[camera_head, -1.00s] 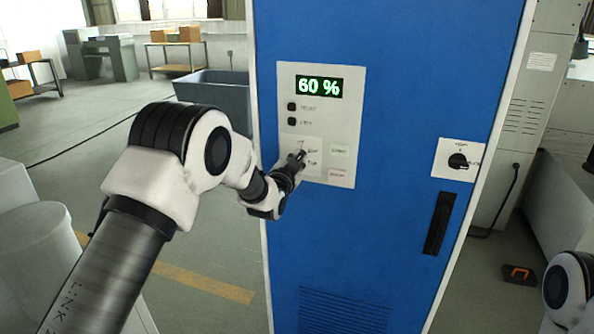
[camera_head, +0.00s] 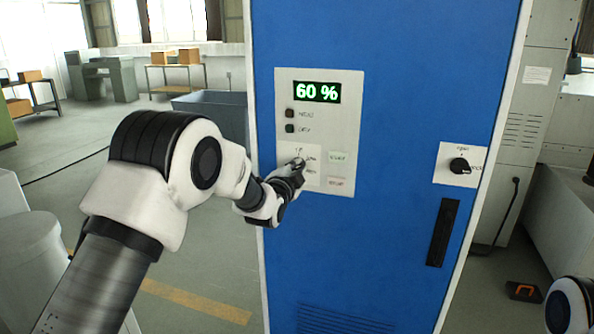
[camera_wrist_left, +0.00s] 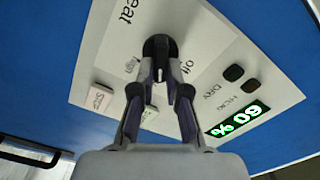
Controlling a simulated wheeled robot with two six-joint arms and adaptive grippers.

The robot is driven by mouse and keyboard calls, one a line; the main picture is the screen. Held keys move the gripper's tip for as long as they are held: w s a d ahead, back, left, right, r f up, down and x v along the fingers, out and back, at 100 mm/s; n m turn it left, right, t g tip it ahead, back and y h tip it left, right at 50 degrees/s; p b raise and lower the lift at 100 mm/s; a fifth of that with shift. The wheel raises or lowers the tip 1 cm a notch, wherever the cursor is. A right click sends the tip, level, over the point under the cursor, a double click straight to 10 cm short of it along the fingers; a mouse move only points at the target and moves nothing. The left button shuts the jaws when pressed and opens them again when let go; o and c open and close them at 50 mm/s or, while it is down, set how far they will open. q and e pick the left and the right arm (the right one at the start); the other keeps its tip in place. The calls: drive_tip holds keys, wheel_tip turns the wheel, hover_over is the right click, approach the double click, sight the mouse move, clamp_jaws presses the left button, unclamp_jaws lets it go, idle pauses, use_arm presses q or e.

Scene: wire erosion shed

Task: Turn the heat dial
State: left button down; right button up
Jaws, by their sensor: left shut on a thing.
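The heat dial (camera_wrist_left: 160,46) is a round black knob on a white plate lettered "off" and "High" in the left wrist view. In the head view it is mostly hidden behind my left gripper (camera_head: 298,166), at the lower left of the control panel (camera_head: 347,112). My left gripper (camera_wrist_left: 160,78) has its fingertips closed on the dial's sides. The green display (camera_head: 317,92) reads 60 %. My right gripper is out of view.
The blue cabinet door has a black rotary switch (camera_head: 460,165) and a black handle (camera_head: 442,232) on the right. An orange-and-black object (camera_head: 523,291) lies on the floor.

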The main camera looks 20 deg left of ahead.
use_arm(q)
drive_tip(key=c, duration=1.2)
unclamp_jaws()
drive_tip(key=s, duration=1.2)
drive_tip(key=shift+a, duration=0.2)
